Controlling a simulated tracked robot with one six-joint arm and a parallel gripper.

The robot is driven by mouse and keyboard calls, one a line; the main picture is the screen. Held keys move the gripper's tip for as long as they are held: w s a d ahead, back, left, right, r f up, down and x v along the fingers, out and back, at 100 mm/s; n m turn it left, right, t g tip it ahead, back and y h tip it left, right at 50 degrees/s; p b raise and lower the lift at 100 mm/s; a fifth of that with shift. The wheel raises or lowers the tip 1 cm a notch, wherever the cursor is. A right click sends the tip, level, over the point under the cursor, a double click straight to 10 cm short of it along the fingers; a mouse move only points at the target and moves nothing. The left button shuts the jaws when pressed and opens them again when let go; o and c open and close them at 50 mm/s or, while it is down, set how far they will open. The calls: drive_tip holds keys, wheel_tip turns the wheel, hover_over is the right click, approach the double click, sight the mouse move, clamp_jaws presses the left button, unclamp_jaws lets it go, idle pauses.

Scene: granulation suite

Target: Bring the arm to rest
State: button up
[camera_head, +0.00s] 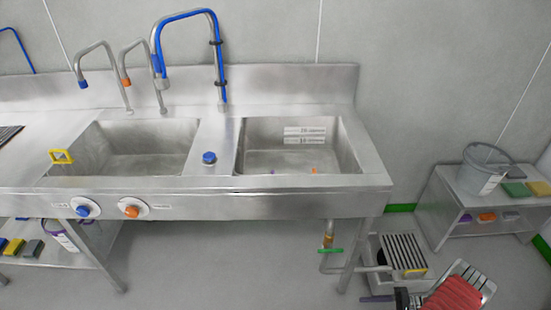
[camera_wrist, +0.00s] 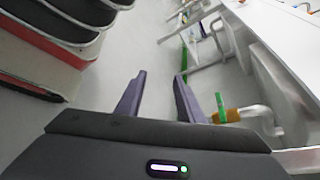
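My gripper (camera_wrist: 160,75) shows in the wrist view, with its two dark fingers apart and nothing between them. Bare grey floor (camera_wrist: 157,55) lies beyond the fingertips. A pipe with an orange-brown fitting and a green handle (camera_wrist: 221,108) is to the right of the fingers in the wrist view. I cannot clearly make out my gripper in the head view. A red ribbed part with silver and black pieces (camera_head: 455,293) shows at the lower right there; I cannot tell what it belongs to.
A steel sink unit (camera_head: 275,205) with two basins stands against the wall, with taps behind. Its drain valve (camera_head: 328,250) hangs below the right basin. A slatted stand (camera_head: 404,252) is beside it. A bucket (camera_head: 485,170) stands on a low bench at right. Floor in front is clear.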

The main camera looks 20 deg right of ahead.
drive_tip(key=w+a+r+n+g+h, duration=0.1)
drive_tip(key=w+a+r+g+h, duration=0.15)
drive_tip(key=r, duration=0.85)
drive_tip(key=w+a+r+n+g+h, duration=0.2)
drive_tip(key=r+g+h, duration=0.1)
drive_tip(key=r, duration=0.8)
drive_tip(key=w+a+r+n+g+h, duration=0.1)
drive_tip(key=w+a+r+g+h, duration=0.15)
drive_tip(key=r, duration=0.95)
drive_tip(key=s+a+r+n+t+h, duration=0.1)
drive_tip(key=s+a+r+n+t, duration=0.1)
drive_tip(key=a+r, duration=0.6)
drive_tip(key=s+a+r+n+t+h, duration=0.2)
drive_tip(key=a+r+n, duration=0.2)
drive_tip(key=a+r, duration=0.5)
drive_tip(key=s+a+r+n+t+h, duration=0.1)
drive_tip(key=s+a+r+n+t, duration=0.2)
drive_tip(key=a+r, duration=0.5)
wheel_tip(320, 180, up, 2)
drive_tip(key=shift+a+r+h, duration=0.1)
drive_tip(key=shift+a+h, duration=0.15)
drive_tip(key=shift+h, duration=0.15)
drive_tip(key=shift+s, duration=0.1)
